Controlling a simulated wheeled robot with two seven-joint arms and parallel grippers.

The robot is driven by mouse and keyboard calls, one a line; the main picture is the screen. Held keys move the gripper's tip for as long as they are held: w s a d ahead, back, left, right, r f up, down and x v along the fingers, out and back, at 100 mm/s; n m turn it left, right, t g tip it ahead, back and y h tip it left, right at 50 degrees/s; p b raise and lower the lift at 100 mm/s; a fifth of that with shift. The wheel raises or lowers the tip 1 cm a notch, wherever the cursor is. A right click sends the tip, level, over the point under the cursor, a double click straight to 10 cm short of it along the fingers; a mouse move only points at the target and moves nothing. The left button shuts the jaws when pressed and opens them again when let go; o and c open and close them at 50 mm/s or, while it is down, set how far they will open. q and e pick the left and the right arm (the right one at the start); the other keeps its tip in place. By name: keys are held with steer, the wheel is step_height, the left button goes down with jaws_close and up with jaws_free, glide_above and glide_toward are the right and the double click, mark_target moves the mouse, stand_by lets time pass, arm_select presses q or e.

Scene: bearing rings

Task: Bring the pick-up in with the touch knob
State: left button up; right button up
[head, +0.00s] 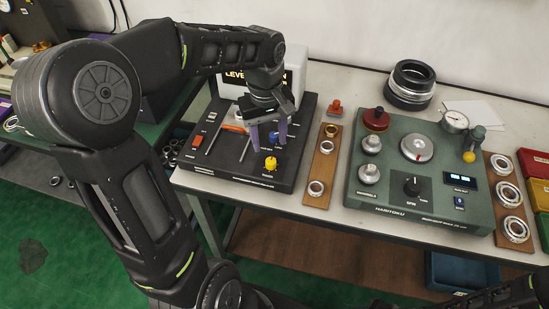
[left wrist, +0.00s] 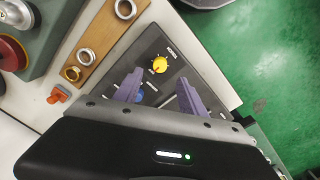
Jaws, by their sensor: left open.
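My left gripper (head: 268,140) is open and points down over the black control panel (head: 213,170). Its two purple fingers (left wrist: 158,90) are apart and nothing is held between them. A blue knob (head: 274,138) shows by the fingers, partly hidden by a finger in the left wrist view (left wrist: 138,97). A yellow knob (head: 270,164) stands in front of the fingers, clear of them; it also shows in the left wrist view (left wrist: 159,65). No label that I can read marks the touch knob. On the green tester, a grey-green post with a yellow knob (head: 469,156) may be the pick-up.
The green tester (head: 372,192) has a dial gauge (head: 455,121), a round disc (head: 417,148) and a black knob (head: 412,186). Wooden boards with bearing rings (head: 318,188) (head: 515,229) lie on both sides. A red-orange stamp-like piece (head: 334,107) stands behind.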

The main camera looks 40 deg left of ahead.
mark_target(271, 161)
arm_select(q)
step_height(271, 161, down, 8)
steer(key=shift+w+d+r+p, duration=0.1)
steer(key=shift+p, duration=0.2)
stand_by(0.4)
jaws_close()
stand_by(0.4)
